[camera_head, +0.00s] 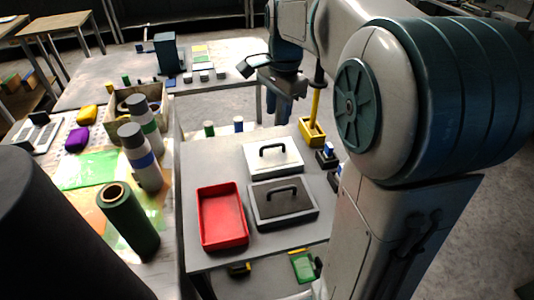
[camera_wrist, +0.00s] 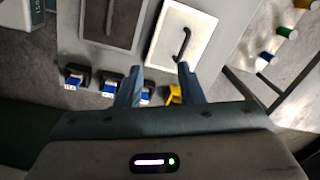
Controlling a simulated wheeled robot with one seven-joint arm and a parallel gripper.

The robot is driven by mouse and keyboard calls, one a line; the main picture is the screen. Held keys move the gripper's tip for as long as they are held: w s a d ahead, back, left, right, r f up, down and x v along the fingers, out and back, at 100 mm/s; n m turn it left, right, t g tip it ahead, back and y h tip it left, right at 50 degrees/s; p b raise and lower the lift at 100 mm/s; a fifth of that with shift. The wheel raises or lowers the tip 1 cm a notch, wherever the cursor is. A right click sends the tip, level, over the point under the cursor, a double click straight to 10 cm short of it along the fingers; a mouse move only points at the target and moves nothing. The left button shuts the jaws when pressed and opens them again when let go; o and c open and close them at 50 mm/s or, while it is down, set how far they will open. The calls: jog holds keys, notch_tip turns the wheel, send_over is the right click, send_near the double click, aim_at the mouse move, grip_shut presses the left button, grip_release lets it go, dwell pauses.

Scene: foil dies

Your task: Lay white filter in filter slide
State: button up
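My gripper (camera_head: 283,112) hangs above the far right end of the grey table, fingers down. In the wrist view its two blue fingers (camera_wrist: 160,88) stand apart, with no object visibly held. I cannot surely identify the white filter or the filter slide. A white square plate with a black handle (camera_head: 262,166) lies on the grey table; it also shows in the wrist view (camera_wrist: 200,38). A dark plate with a handle (camera_head: 265,210) lies nearer. Small flat coloured pieces (camera_head: 200,49) and several pale-topped blocks (camera_head: 204,75) are on the far table, too small to tell apart.
A red tray (camera_head: 203,240) stands left of the dark plate. A yellow holder with an upright handle (camera_head: 312,131) and small blue-and-black items (camera_head: 327,157) line the right edge. Bottles (camera_head: 140,160) and a green roll (camera_head: 130,222) stand at left.

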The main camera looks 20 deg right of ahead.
aim_at(273, 146)
jog(key=w+f+m+b, duration=0.1)
jog(key=w+f, duration=0.1)
jog(key=f, duration=0.2)
jog(key=w+f+m+b, duration=0.1)
jog(key=w+f+m, duration=0.1)
jog(key=f, duration=0.2)
jog(key=w+f+m+g+b, duration=0.1)
jog(key=w+f+b, duration=0.1)
jog(key=f, duration=0.3)
jog(key=shift+w+d+m, duration=0.25)
jog(key=shift+w+m, duration=0.05)
jog(key=shift+m, duration=0.1)
jog(key=shift+w+d+f, duration=0.15)
jog(key=shift+w+f, duration=0.05)
jog(key=shift+f, duration=1.2)
jog(key=shift+w+d+f, duration=0.1)
jog(key=shift+w+f, duration=0.05)
jog(key=shift+f, duration=1.25)
jog(key=shift+r, duration=0.1)
grip_shut()
